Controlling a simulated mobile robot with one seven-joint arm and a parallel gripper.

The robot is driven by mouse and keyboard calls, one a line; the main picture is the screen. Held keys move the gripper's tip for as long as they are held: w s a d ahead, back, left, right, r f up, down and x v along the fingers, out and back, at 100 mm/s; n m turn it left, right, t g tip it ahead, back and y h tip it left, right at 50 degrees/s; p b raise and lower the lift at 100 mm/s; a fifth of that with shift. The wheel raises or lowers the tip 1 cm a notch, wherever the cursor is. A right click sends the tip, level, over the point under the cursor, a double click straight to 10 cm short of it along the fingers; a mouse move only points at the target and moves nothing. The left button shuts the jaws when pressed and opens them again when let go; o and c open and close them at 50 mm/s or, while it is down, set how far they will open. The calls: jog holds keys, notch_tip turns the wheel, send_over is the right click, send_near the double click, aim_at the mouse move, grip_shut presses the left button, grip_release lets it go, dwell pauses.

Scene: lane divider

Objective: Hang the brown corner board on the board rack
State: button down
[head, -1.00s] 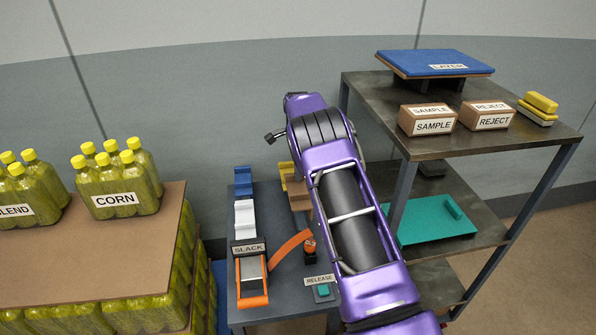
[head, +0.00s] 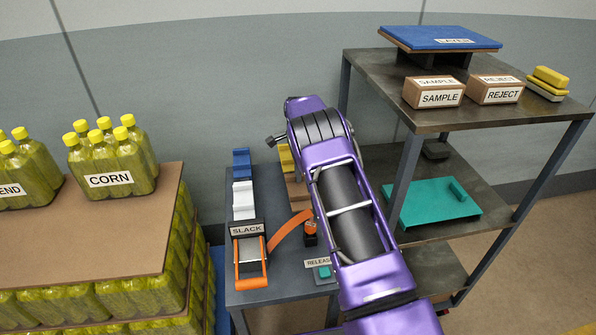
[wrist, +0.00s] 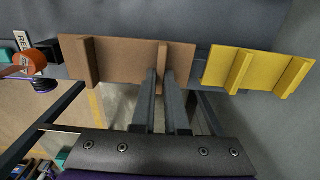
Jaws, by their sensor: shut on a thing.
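The brown corner board (wrist: 115,62) lies across the upper middle of the wrist view, with upright ribs at its left and right. My gripper (wrist: 163,76) is shut on the brown board at its right-hand rib. In the head view my purple arm hides the gripper and most of the board; a brown strip (head: 296,189) shows beside the arm. A yellow corner board (wrist: 256,70) is to the right of the brown one in the wrist view, a small gap apart. Blue (head: 241,163) and white (head: 243,200) pieces stand along the small table's left side. I cannot tell which part is the rack.
The grey table (head: 275,285) also holds the orange SLACK device (head: 251,262), its orange strap and a teal RELEASE button (head: 322,272). A stack of CORN bottles (head: 108,180) is at left. A metal shelf unit (head: 450,120) stands close right of my arm.

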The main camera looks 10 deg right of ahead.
jog(key=shift+f, duration=0.6)
dwell(0.6)
jog(key=c, duration=0.9)
grip_release()
jog(key=shift+o, duration=0.2)
notch_tip(320, 180, up, 17)
jog(key=p, duration=0.2)
jog(key=shift+r+p, duration=0.2)
jog(key=shift+p, duration=0.1)
